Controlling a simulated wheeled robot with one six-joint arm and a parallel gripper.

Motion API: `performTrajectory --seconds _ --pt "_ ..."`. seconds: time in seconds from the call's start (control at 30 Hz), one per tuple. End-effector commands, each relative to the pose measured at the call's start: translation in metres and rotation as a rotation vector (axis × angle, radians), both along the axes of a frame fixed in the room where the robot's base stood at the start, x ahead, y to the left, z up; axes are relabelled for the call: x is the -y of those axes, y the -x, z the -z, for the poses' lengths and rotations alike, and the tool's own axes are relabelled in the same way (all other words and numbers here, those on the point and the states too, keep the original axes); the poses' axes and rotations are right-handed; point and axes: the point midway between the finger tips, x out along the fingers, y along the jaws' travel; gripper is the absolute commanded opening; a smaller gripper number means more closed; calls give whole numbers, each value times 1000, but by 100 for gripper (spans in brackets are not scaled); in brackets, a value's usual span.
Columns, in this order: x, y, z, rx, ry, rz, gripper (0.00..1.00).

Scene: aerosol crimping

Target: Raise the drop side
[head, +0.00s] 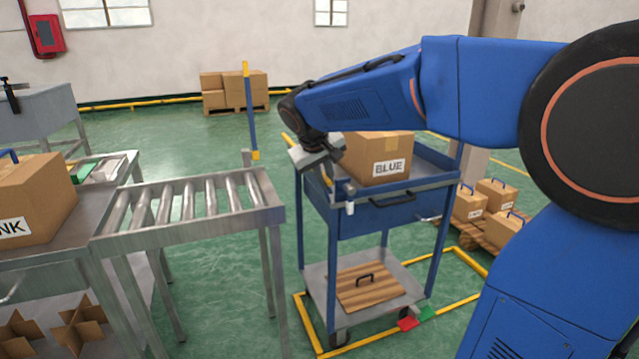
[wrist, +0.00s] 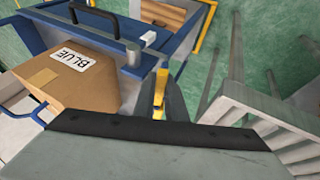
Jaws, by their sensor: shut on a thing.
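The blue cart (head: 400,205) stands right of the roller conveyor. A yellow edge (head: 288,144) shows at its left side, beside my gripper (head: 318,155). In the wrist view, my gripper (wrist: 165,95) is shut on a yellow-edged piece, the drop side (wrist: 160,90), along the cart's side facing the conveyor. Most of the drop side is hidden by my gripper, so I cannot tell its exact tilt. A box marked BLUE (head: 378,157) sits on the cart's top; it also shows in the wrist view (wrist: 72,90). A small white-tipped fitting (head: 350,208) is at the near left corner.
The roller conveyor (head: 190,203) lies left of the cart, with a gap between. A blue post with yellow ends (head: 250,110) stands at the conveyor's far end. A table with a box (head: 40,195) is farther left. Boxes on a pallet (head: 490,200) lie right of the cart.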

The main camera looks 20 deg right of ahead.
Motion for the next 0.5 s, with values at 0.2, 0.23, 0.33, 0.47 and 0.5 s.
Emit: performTrajectory --seconds 0.2,0.23,0.33,0.47,0.5 --pt "18 0 -2 -2 3 3 0" --pt "20 0 -2 -2 5 3 0" --pt "25 1 -3 -2 5 2 0" --pt "31 1 -3 -2 5 2 0" --pt "32 1 -2 -2 5 2 0"
